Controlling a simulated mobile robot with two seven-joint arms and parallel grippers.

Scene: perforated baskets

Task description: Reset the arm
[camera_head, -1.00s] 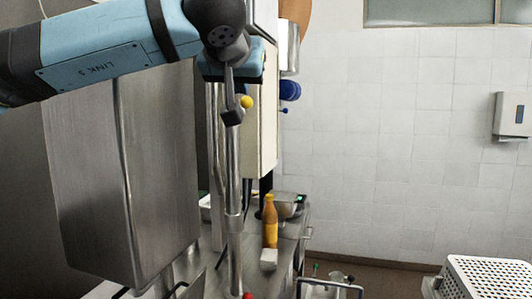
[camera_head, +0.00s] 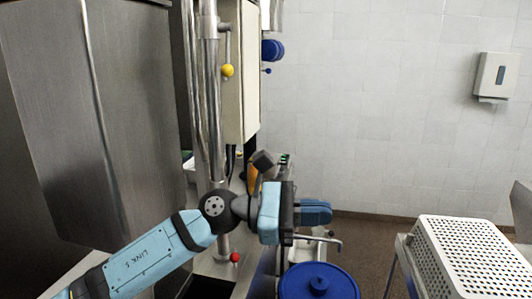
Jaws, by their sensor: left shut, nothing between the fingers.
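My left arm comes in from the lower left in the head view, blue with black joints. My right gripper is not in view.
A white perforated basket (camera_head: 470,258) is upside down or closed-side up at the lower right. The blue lid (camera_head: 318,284) is at the bottom middle. A large steel cabinet (camera_head: 90,120) stands at the left, beside vertical steel pipes (camera_head: 209,110). A dispenser (camera_head: 495,76) hangs on the tiled wall.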

